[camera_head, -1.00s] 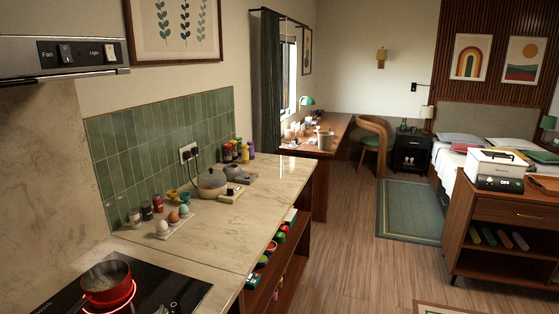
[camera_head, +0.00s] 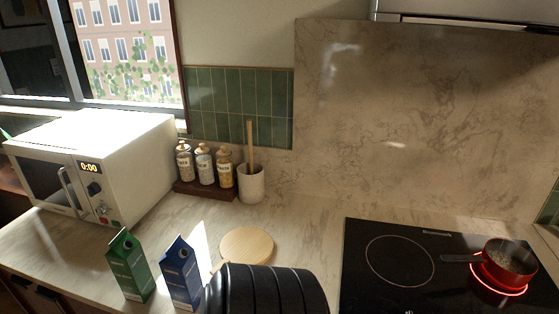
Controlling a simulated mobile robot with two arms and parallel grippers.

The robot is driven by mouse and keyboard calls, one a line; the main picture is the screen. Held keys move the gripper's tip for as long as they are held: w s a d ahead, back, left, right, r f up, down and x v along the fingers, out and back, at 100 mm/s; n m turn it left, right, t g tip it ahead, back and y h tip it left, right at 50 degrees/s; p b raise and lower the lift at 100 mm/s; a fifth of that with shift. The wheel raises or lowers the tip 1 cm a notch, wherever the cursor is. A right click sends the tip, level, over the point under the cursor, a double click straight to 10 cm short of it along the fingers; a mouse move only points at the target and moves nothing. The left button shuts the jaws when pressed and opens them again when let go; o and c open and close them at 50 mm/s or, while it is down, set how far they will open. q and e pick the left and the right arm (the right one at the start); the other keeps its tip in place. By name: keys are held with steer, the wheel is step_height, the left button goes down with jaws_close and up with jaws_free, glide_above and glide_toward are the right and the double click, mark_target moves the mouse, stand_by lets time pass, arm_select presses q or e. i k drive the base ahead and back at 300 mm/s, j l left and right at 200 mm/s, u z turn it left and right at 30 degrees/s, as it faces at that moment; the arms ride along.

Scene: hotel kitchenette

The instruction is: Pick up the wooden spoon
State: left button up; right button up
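The wooden spoon (camera_head: 250,141) stands upright in a white utensil crock (camera_head: 251,185) at the back of the counter, against the wall. Its handle sticks up above the rim; its lower end is hidden inside the crock. A black ribbed part (camera_head: 266,292) at the bottom middle looks like a part of my own body. No gripper fingers show in the view, so neither gripper can be seen.
Three spice jars (camera_head: 205,167) on a dark rack stand left of the crock. A white microwave (camera_head: 140,150), green carton (camera_head: 129,268), blue carton (camera_head: 180,274) and round wooden board (camera_head: 247,247) are nearby. A red pot (camera_head: 509,263) sits on a glowing burner at right.

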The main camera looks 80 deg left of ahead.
mark_target(249, 121)
steer(key=u, duration=2.8)
steer(key=z, duration=1.75)
steer(key=u, duration=1.75)
steer(key=j+z, duration=0.15)
steer(key=z, duration=0.3)
steer(key=j+z, duration=0.2)
steer(key=z, duration=0.2)
steer(key=j+z, duration=0.15)
steer(key=z, duration=0.3)
steer(key=j+z, duration=0.2)
steer(key=z, duration=0.2)
